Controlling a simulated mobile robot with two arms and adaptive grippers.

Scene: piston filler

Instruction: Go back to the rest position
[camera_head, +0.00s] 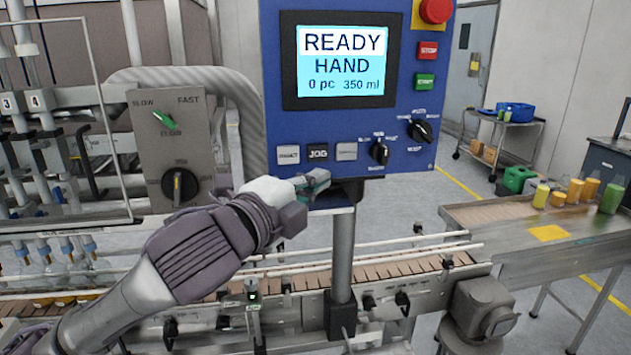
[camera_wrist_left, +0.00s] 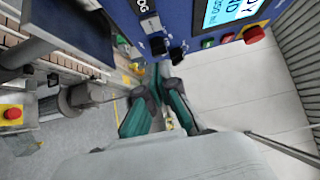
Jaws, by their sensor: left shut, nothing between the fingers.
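My left gripper (camera_head: 318,182) is in front of the lower edge of the blue control panel (camera_head: 270,105), just under the JOG button (camera_head: 318,154). Its fingers are shut and empty. In the left wrist view the shut fingers (camera_wrist_left: 160,75) point toward the panel's lower edge and its black knobs (camera_wrist_left: 158,46). I cannot tell whether the fingertips touch the panel. The panel screen (camera_head: 342,58) reads READY, HAND, 0 pc, 350 ml. My right gripper is in neither view.
A grey post (camera_head: 341,260) holds the panel above a conveyor (camera_head: 395,268). A grey speed box (camera_head: 168,150) stands left of the panel. A red emergency button (camera_head: 436,10) is at the panel's top right. A table (camera_head: 490,215) with several bottles stands at the right.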

